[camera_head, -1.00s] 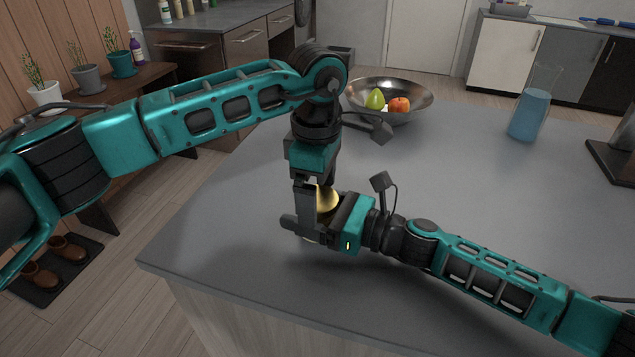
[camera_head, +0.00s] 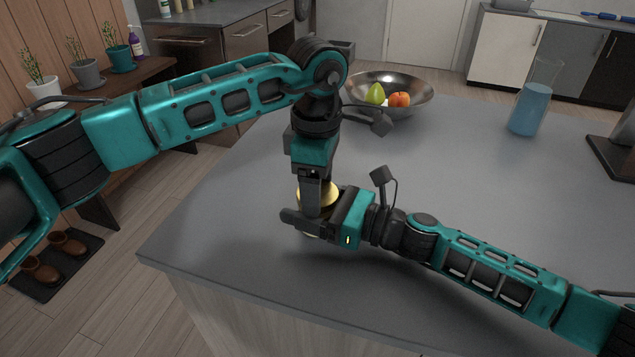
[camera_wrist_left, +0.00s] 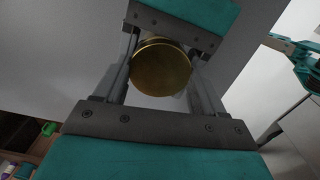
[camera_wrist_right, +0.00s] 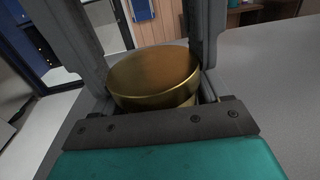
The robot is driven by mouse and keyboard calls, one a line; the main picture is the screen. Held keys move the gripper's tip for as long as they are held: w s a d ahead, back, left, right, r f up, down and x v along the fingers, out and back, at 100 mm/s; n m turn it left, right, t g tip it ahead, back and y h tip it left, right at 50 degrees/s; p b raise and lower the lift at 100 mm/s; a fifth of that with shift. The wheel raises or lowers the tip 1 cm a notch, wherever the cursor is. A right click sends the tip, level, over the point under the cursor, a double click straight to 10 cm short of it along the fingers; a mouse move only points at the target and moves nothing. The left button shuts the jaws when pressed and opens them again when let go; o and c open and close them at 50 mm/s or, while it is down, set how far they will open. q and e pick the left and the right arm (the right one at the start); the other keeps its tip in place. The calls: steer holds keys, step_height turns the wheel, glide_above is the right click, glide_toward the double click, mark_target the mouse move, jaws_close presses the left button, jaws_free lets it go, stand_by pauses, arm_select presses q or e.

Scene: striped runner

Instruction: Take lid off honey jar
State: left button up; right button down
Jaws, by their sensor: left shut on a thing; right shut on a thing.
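The honey jar has a round gold lid (camera_head: 331,192), whose flat top faces the left wrist view (camera_wrist_left: 161,67) and also shows in the right wrist view (camera_wrist_right: 155,72). My left gripper (camera_head: 312,195) points straight down from above and is shut on the lid, with a finger on either side. My right gripper (camera_head: 312,217) comes in from the right, low over the counter, and is shut around the jar body below the lid. Most of the body is hidden by the right gripper. I cannot tell whether lid and jar are apart.
The jar is near the front left part of the grey counter (camera_head: 230,240). A metal bowl (camera_head: 420,98) with fruit stands behind, and a glass pitcher of blue liquid (camera_head: 530,108) stands at the back right. The counter between them is clear.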

arm_select(q)
steer(key=n, duration=0.2)
steer(key=shift+n, duration=0.3)
arm_select(e)
steer(key=shift+s+f, duration=0.1)
steer(key=shift+f, duration=0.25)
arm_select(q)
steer(key=o, duration=1.2)
steer(key=shift+c, duration=0.2)
steer(key=shift+r, duration=2.35)
steer(key=shift+c, duration=0.2)
step_height(320, 180, up, 2)
steer(key=shift+r+m, duration=0.25)
steer(key=shift+m, duration=0.95)
steer(key=shift+s+r+m, duration=0.1)
steer(key=shift+r+m, duration=0.1)
steer(key=shift+m, duration=0.3)
step_height(320, 180, down, 8)
steer(key=shift+r, duration=0.2)
